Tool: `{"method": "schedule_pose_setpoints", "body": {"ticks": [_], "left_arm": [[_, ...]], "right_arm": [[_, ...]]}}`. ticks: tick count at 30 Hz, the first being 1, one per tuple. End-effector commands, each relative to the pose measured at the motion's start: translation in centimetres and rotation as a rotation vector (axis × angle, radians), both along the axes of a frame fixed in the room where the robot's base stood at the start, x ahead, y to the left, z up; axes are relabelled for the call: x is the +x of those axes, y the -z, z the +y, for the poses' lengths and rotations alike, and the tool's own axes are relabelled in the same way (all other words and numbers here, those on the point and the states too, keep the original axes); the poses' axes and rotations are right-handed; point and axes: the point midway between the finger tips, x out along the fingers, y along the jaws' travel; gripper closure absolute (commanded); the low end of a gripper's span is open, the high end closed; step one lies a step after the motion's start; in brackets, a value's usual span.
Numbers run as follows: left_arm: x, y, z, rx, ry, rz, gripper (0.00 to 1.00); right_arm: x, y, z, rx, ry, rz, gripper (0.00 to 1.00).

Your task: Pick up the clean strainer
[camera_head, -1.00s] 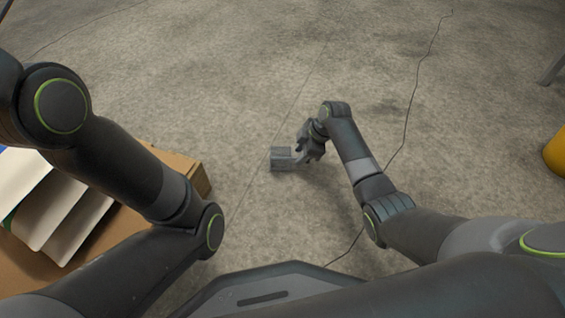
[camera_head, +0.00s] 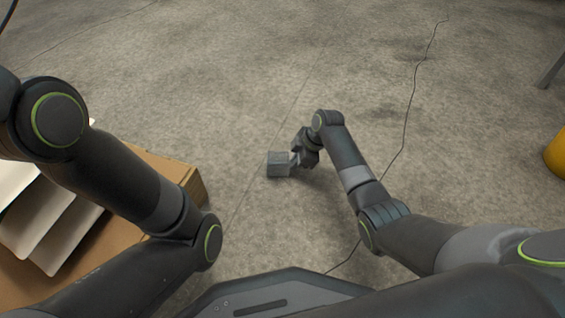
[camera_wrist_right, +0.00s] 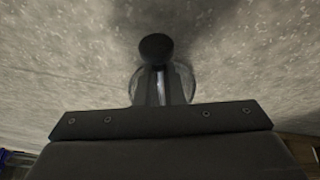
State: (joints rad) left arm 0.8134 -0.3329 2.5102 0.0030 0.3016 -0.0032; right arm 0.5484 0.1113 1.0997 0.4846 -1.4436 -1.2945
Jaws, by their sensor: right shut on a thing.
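My right gripper (camera_head: 277,165) is low over the bare floor near the middle of the head view; its grey body hides the fingers and what they hold. In the right wrist view the fingers (camera_wrist_right: 160,86) are shut on the strainer. The strainer (camera_wrist_right: 182,82) shows as a pale, shiny, rounded shape on both sides of the fingers. A dark round end sits beyond the fingertips; I cannot tell whether it is part of the strainer. Much of the strainer is hidden. My left arm shows at the left, but its gripper is out of view.
A cardboard box (camera_head: 190,186) with pale sheets (camera_head: 45,215) on it stands at the lower left, partly behind my left arm. A yellow rounded object (camera_head: 556,153) is at the right edge. A thin dark crack or cable (camera_head: 415,85) runs along the floor. The floor ahead is clear.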

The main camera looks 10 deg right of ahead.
Motion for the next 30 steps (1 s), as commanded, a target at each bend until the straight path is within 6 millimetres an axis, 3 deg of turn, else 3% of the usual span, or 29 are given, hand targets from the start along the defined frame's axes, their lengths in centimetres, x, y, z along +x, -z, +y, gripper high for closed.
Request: {"method": "schedule_pose_setpoints", "body": {"ticks": [11,24,30], "left_arm": [[0.0,-1.3,0.0,0.0,-0.001,0.002,0.66],[0.2,-6.7,-0.1,0.002,-0.006,0.013,0.66],[0.0,-8.1,0.0,0.008,-0.02,-0.001,0.66]], "right_arm": [[0.0,-1.4,0.0,0.0,0.0,-0.001,1.0],[0.0,-7.8,0.0,0.0,0.0,-0.001,1.0],[0.0,-9.8,0.0,0.0,-0.001,-0.001,1.0]]}}
